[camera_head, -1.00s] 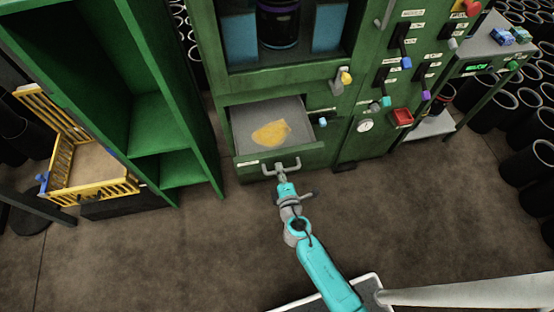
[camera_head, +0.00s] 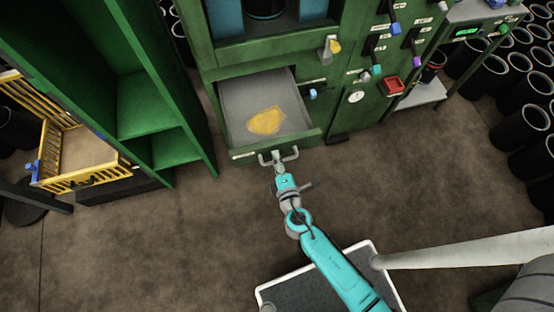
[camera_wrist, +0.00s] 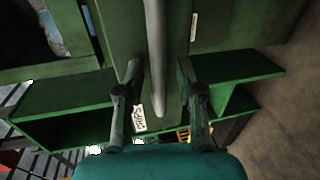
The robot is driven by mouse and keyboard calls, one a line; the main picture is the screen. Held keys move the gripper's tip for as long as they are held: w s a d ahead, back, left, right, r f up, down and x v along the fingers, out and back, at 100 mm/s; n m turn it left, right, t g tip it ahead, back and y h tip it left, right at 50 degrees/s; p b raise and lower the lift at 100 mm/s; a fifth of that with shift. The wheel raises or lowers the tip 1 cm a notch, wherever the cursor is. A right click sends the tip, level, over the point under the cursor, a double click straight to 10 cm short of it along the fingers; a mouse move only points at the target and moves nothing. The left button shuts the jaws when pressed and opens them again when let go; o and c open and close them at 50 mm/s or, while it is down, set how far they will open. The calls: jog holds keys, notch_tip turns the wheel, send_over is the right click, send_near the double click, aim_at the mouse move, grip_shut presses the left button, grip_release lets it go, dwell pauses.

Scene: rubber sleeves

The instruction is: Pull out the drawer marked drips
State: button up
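The drawer (camera_head: 291,98) stands pulled out of the green cabinet, with a flat yellow patch (camera_head: 266,121) on its grey floor. Its front has a small white label, which shows in the wrist view (camera_wrist: 139,118) and seems to read "drips". A grey bar handle (camera_head: 291,155) sticks out from the drawer front. My gripper (camera_head: 279,162) is at this handle. In the wrist view the handle bar (camera_wrist: 155,45) runs between the two fingers of my gripper (camera_wrist: 158,72), with a gap visible on each side. The fingers look open around it.
An empty green shelf unit (camera_head: 140,90) stands left of the drawer, with a yellow crate (camera_head: 100,176) beyond it. Knobs, levers and a red box (camera_head: 392,86) sit on the cabinet to the right. The brown floor before the drawer is clear.

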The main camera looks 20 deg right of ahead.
jog(key=v, duration=1.2)
dwell(0.7)
